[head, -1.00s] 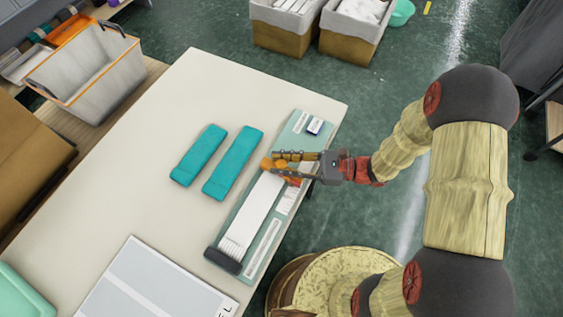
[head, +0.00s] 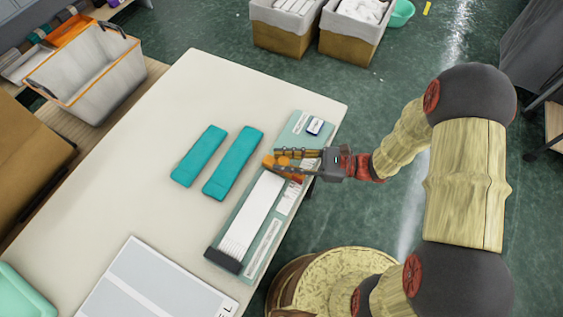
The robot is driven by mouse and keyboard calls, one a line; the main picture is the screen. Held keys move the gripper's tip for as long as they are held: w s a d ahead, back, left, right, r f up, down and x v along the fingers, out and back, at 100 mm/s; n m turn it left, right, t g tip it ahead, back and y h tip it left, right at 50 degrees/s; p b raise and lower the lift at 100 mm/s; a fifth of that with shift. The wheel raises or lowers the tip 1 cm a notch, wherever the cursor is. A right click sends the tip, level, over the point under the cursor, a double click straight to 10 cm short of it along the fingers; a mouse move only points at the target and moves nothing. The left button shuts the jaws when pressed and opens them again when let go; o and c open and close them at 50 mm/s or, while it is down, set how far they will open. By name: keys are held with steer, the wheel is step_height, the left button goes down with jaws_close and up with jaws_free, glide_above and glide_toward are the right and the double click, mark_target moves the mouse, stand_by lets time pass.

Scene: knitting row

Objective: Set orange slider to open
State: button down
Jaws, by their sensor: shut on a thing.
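The orange slider (head: 284,161) sits near the far end of the white strip (head: 253,212) on a pale green board at the table's right edge. My gripper (head: 282,167) reaches in from the right with its fingers shut on the slider, one on its far side and one on its near side. The fingers hide part of the slider. Other printed labels (head: 264,247) lie along the board's right side, too small to read.
Two teal bands (head: 232,163) lie left of the board. A grey and white sheet (head: 150,285) is at the front, with a green tray (head: 20,292) at front left. The table's back left is clear. A white basket (head: 85,70) stands beyond the left edge.

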steer(key=w+d, duration=0.1)
steer(key=w, duration=0.1)
steer(key=w+d+p, duration=0.1)
steer(key=w, duration=0.2)
steer(key=w+d, duration=0.1)
steer(key=w, duration=0.2)
steer(key=shift+w+d, duration=0.2)
steer(key=shift+d, duration=0.05)
steer(key=c, duration=1.7)
jaws_free()
steer(key=shift+w, duration=0.1)
steer(key=shift+o, duration=0.7)
steer(key=shift+d, duration=0.15)
steer(key=d, duration=1.1)
steer(key=shift+d, duration=0.4)
